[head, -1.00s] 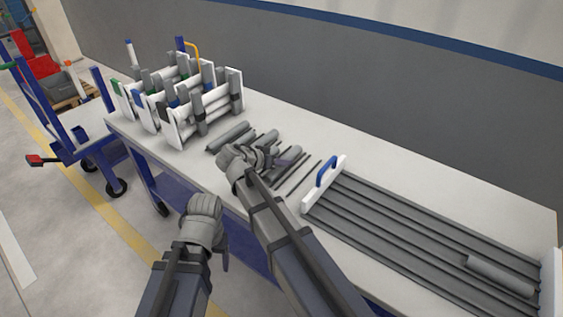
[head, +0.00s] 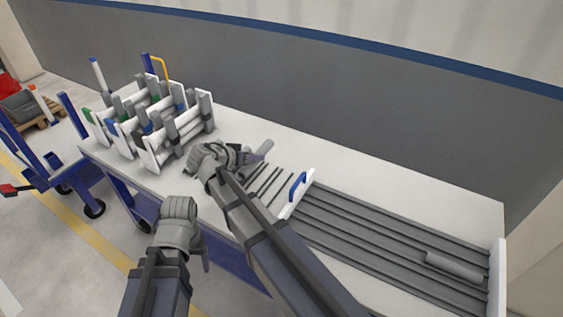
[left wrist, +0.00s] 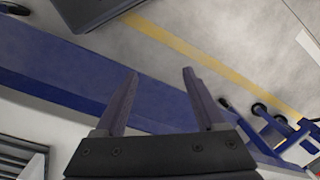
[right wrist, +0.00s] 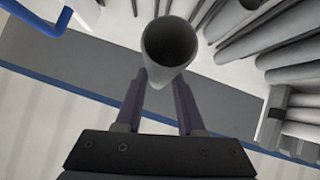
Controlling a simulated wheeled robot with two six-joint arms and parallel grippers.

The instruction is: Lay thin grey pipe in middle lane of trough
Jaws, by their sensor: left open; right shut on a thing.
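The trough (head: 370,225) lies along the table at the right of the head view, with several parallel lanes. A short, thicker grey pipe (head: 455,267) lies in it near the right end; I cannot tell which lane. My right gripper (head: 256,152) is shut on a grey pipe, over the table left of the trough. This held pipe (right wrist: 168,42) points its open hollow end at the right wrist camera, between the fingers (right wrist: 160,78). Its far end is hidden. My left gripper (head: 205,252) is open and empty in front of the table; its fingers (left wrist: 160,75) stand apart.
Several thin dark rods (head: 265,182) lie on the table between my right gripper and the trough. A white rack with pipes (head: 165,125) stands at the left. The trough's white end plate carries a blue handle (head: 297,187). The table behind the trough is clear.

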